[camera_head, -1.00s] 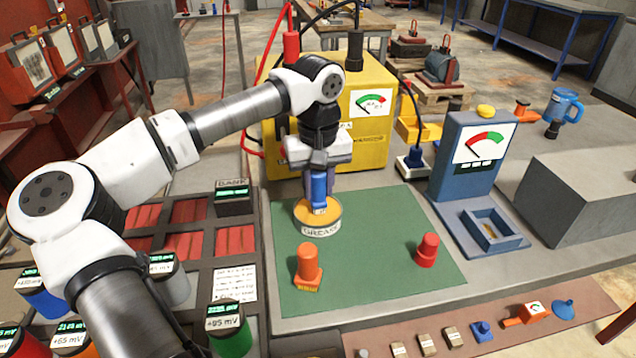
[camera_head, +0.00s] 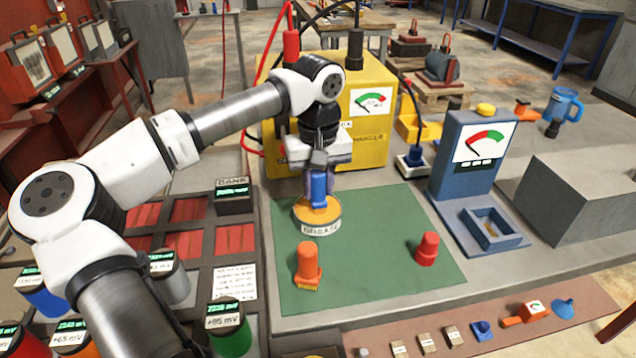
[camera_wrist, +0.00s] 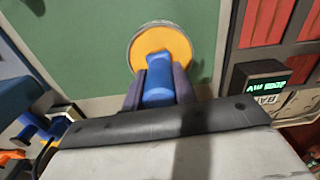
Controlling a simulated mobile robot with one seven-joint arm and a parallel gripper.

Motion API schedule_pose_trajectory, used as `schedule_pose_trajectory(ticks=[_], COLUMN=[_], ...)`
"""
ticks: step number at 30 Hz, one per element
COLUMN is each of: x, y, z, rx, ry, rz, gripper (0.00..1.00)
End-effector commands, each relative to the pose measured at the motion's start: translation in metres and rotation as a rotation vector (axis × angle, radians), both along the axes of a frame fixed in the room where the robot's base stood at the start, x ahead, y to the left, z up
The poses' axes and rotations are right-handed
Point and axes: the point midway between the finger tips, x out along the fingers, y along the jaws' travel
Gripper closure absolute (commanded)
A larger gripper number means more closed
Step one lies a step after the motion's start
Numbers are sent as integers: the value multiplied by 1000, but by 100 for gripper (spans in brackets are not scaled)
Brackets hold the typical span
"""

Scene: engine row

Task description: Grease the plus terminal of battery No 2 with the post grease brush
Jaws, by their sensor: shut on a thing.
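My gripper (camera_head: 318,190) is shut on a blue-handled tool (camera_head: 319,186), which looks like the post grease brush. The tool stands upright over the round grease tin (camera_head: 321,228), which has an orange-yellow top and a label reading GREASE. In the wrist view the blue handle (camera_wrist: 158,85) sits between the two fingers, against the orange grease (camera_wrist: 178,45). Its lower end meets the grease surface or is very close to it; the bristles are hidden. I cannot tell which thing is battery No 2 or its plus terminal.
The tin stands on a green mat (camera_head: 385,265). An orange brush-like tool (camera_head: 307,265) and a red cap-like piece (camera_head: 427,249) stand on the mat. Behind are a yellow charger (camera_head: 375,150) and a blue meter (camera_head: 468,150). Left is a grey rack with red panels (camera_head: 235,240) and labelled cylinders (camera_head: 230,325).

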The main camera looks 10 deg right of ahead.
Motion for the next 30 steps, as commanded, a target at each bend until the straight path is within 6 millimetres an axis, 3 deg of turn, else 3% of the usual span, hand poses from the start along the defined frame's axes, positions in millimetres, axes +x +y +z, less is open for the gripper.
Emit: schedule_pose_trajectory(ticks=[8, 30], x=[-1, 0], y=[0, 0], z=[2, 62], rx=[1, 0], ry=[3, 1], rz=[-1, -1], gripper=[95, 95])
